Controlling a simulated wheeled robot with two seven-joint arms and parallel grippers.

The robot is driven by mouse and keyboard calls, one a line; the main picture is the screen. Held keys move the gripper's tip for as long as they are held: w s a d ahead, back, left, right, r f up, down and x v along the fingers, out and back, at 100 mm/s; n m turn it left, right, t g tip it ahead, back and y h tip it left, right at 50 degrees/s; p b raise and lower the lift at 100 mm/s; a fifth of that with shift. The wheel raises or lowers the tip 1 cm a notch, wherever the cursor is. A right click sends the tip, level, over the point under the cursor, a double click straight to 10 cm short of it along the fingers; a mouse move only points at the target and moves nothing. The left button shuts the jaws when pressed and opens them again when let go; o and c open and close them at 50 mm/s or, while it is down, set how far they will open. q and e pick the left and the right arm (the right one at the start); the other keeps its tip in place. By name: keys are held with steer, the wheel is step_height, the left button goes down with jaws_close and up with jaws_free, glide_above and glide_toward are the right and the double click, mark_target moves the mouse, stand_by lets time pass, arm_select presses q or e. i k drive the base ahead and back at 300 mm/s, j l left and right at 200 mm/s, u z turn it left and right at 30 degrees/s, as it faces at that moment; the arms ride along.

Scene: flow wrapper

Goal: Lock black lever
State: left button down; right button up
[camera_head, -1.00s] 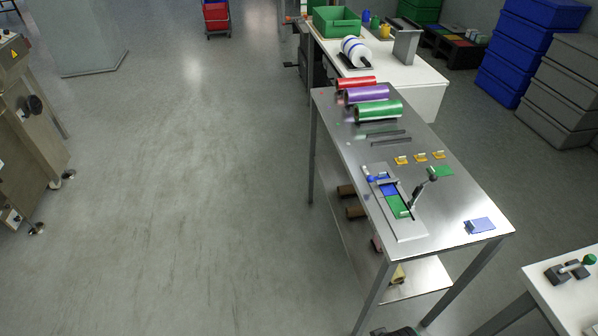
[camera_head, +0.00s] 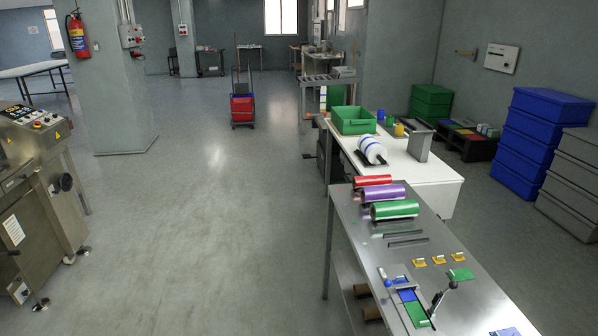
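A lever with a black knob (camera_head: 453,285) stands tilted on the steel table, at the right side of a flat fixture (camera_head: 393,300) with a blue pad and a green pad. A blue-knobbed part (camera_head: 388,283) sits at the fixture's left. The fixture's near end is cut off by the bottom edge of the view. Whether the black lever is locked is too small to tell. Neither of my grippers is in view.
The steel table (camera_head: 465,287) also bears red (camera_head: 372,180), purple (camera_head: 385,193) and green (camera_head: 394,210) rolls and several small yellow pieces. A white table (camera_head: 430,180) stands behind it. A steel machine (camera_head: 40,190) stands at far left. Open floor (camera_head: 210,240) lies between.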

mark_target(453, 285)
steer(key=i+z, duration=0.1)
steer(key=z, duration=0.85)
steer(key=i+j+z, duration=0.1)
steer(key=z, duration=0.35)
steer(key=j+z, duration=0.15)
steer(key=z, duration=0.3)
steer(key=i+j+z, duration=0.1)
steer(key=z, duration=0.35)
steer(key=j+z, duration=0.35)
steer(key=j, duration=0.45)
steer(key=j+z, duration=0.35)
steer(key=j, duration=0.45)
steer(key=k+j+z, duration=0.1)
steer(key=j+z, duration=0.25)
steer(key=j, duration=0.45)
